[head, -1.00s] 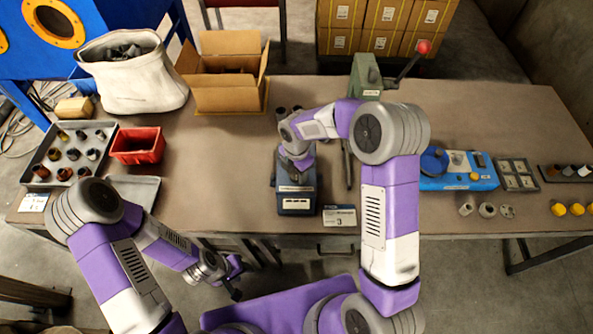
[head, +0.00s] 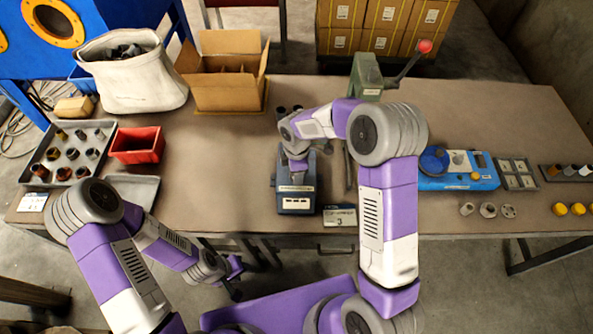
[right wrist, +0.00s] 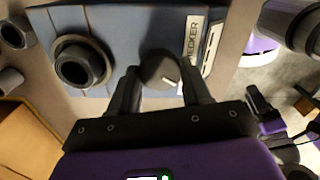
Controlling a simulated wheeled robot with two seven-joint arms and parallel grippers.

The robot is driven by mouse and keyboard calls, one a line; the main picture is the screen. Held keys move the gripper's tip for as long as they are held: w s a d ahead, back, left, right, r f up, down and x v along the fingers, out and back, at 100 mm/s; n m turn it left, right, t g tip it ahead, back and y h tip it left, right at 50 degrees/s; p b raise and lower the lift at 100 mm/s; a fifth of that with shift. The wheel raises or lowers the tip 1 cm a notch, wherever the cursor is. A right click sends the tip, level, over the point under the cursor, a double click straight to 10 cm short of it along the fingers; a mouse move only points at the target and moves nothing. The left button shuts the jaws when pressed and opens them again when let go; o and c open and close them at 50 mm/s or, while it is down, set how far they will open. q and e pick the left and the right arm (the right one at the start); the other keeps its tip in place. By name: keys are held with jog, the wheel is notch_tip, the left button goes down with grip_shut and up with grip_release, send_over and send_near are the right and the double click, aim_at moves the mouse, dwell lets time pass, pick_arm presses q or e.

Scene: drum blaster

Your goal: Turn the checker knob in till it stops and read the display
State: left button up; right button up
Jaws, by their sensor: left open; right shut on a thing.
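The blue checker box (head: 297,188) stands near the front edge of the table, below my right wrist in the head view. In the right wrist view the checker (right wrist: 120,25) shows a "CHECKER" label, a dark ring-shaped part (right wrist: 82,64) on its face, and a dark round knob (right wrist: 160,69) with a white mark. My right gripper (right wrist: 160,82) is shut on the knob, one finger on each side. The display cannot be read in either view. My left gripper (head: 236,280) is open and empty, low in front of the table edge.
A green press (head: 366,78) with a red-knobbed lever stands behind. A red bin (head: 137,146), a tray of several cylinders (head: 70,150) and a cardboard box (head: 226,92) are at left; a blue fixture (head: 458,180) is at right.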

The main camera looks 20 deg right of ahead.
jog(key=m, duration=0.5)
jog(key=shift+m, duration=0.3)
jog(key=m, duration=0.4)
jog(key=shift+b, duration=0.3)
jog(key=m, duration=0.5)
jog(key=m+p, duration=0.1)
jog(key=m, duration=0.3)
jog(key=shift+m, duration=0.4)
jog(key=o, duration=1)
jog(key=shift+o, duration=0.2)
jog(key=shift+r+p, duration=0.65)
jog(key=shift+r, duration=3.2)
